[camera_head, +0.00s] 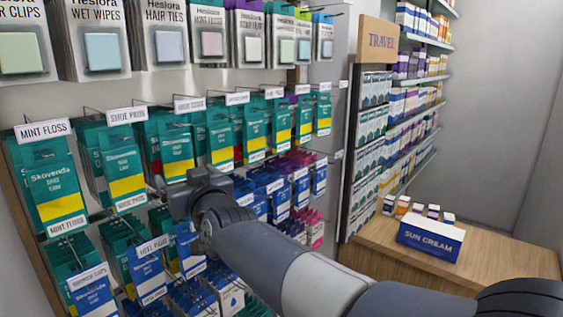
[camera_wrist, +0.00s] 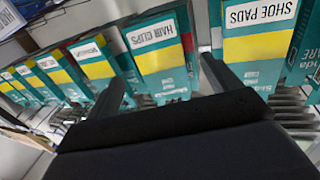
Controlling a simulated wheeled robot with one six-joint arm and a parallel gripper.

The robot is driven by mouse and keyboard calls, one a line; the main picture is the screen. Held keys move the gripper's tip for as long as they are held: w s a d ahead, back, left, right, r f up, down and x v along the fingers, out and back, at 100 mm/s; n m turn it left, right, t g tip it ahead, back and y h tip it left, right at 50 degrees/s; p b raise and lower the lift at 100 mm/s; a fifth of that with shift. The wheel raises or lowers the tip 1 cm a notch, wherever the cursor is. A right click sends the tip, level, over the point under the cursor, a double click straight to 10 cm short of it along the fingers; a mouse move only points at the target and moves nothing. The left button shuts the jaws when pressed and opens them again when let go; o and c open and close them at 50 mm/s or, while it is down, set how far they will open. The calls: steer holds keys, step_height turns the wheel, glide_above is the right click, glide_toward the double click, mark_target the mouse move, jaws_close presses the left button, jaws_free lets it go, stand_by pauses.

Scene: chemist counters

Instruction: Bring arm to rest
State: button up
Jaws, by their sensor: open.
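My arm (camera_head: 290,270) reaches from the lower right of the head view toward the hanging packs on the left. My gripper (camera_head: 185,190) is in front of the middle row of teal and yellow packs (camera_head: 176,160). In the wrist view my gripper (camera_wrist: 168,88) is open, with its two dark fingers spread apart. A teal and yellow pack tagged HAIR CLIPS (camera_wrist: 158,60) shows between and beyond the fingers. No held item can be seen between them. Whether the fingers touch any pack cannot be told. The fingertips are hidden in the head view.
Packs tagged SHOE PADS (camera_wrist: 256,45) hang close beside the right finger in the wrist view. Lower hooks hold blue packs (camera_head: 150,275) near my gripper. A wooden counter (camera_head: 480,272) with a SUN CREAM box (camera_head: 430,241) stands at right, near my arm.

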mark_target(181, 166)
steer(key=p+x, duration=0.1)
steer(key=x, duration=0.3)
steer(key=shift+w+a, duration=0.15)
steer(key=shift+s+d, duration=0.2)
steer(key=shift+d, duration=0.05)
steer(key=shift+s+d+r, duration=0.2)
steer(key=shift+s+d, duration=0.1)
steer(key=shift+d, duration=0.05)
steer(key=shift+a, duration=0.1)
